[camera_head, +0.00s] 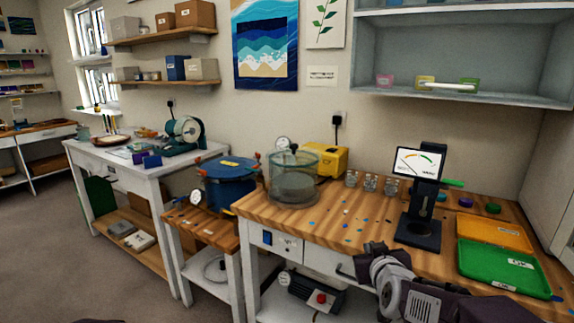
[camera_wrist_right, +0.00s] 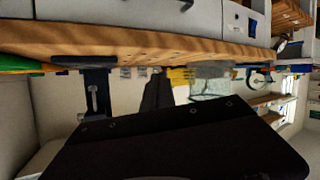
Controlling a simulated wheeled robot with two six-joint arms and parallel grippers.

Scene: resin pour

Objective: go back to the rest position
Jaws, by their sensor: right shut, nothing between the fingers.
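My right gripper (camera_head: 352,268) is in front of the wooden workbench's front edge, at the lower middle of the head view. Its arm comes in from the lower right. It is shut and holds nothing. In the right wrist view the dark gripper body (camera_wrist_right: 180,145) fills the lower part, and the bench shows tilted beyond it. My left gripper is not in view.
The workbench (camera_head: 330,213) carries a glass chamber (camera_head: 294,180), small cups, a black gauge stand (camera_head: 418,230), an orange tray (camera_head: 495,232) and a green tray (camera_head: 500,268). A blue pot (camera_head: 228,185) stands on a lower table. Open floor (camera_head: 100,270) lies left.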

